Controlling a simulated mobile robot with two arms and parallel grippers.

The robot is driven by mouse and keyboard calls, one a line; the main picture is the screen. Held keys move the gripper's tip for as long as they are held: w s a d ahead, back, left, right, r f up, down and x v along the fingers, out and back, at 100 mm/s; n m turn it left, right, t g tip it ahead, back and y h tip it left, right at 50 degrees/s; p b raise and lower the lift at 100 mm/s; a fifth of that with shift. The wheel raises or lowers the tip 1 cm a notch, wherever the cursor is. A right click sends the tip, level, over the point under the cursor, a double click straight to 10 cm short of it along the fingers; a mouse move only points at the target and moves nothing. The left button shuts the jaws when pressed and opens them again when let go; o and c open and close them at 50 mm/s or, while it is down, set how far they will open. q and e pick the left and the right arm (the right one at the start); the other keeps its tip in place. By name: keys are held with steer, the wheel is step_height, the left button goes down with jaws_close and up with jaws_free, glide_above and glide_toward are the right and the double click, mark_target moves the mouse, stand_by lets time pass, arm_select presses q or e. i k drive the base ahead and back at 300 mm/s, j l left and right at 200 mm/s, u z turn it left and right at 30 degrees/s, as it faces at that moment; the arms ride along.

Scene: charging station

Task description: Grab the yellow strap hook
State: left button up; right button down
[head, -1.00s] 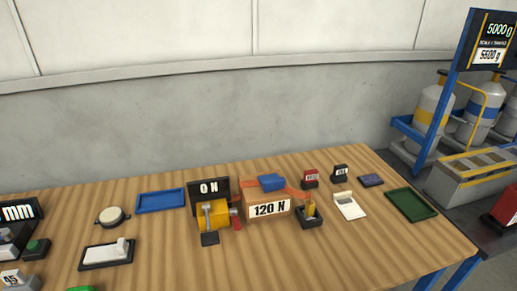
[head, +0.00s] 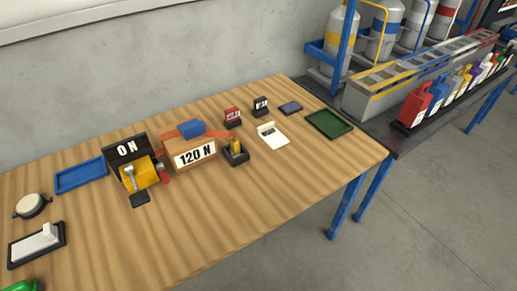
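A small yellow piece (head: 237,149), which looks like the strap hook, stands upright in a black holder (head: 236,158) on the wooden table. It is at the front right corner of a brown box (head: 168,160) labelled "120 N". An orange strap (head: 216,134) and a blue block (head: 191,129) lie over the top of that box, and the strap runs towards the holder. Left of the box is a yellow device (head: 147,174) with a grey handle, in front of a black display (head: 125,148) reading "0 N". Neither of my grippers is in view.
A white item (head: 272,135), a green tray (head: 329,124) and a red block (head: 232,117) sit right of and behind the holder. A blue tray (head: 81,175) lies at left. The wooden table (head: 260,205) is clear in front of the holder. Coloured containers (head: 414,105) stand on another table.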

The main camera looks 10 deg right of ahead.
mark_target(235, 150)
steer(key=i+l+u, duration=0.15)
steer(key=l, duration=0.35)
steer(key=i+l+u, duration=0.15)
steer(key=l, duration=0.35)
steer(key=i+l+u, duration=0.15)
steer(key=l, duration=0.35)
steer(key=i+l+u, duration=0.15)
steer(key=l, duration=0.35)
steer(key=k, duration=0.05)
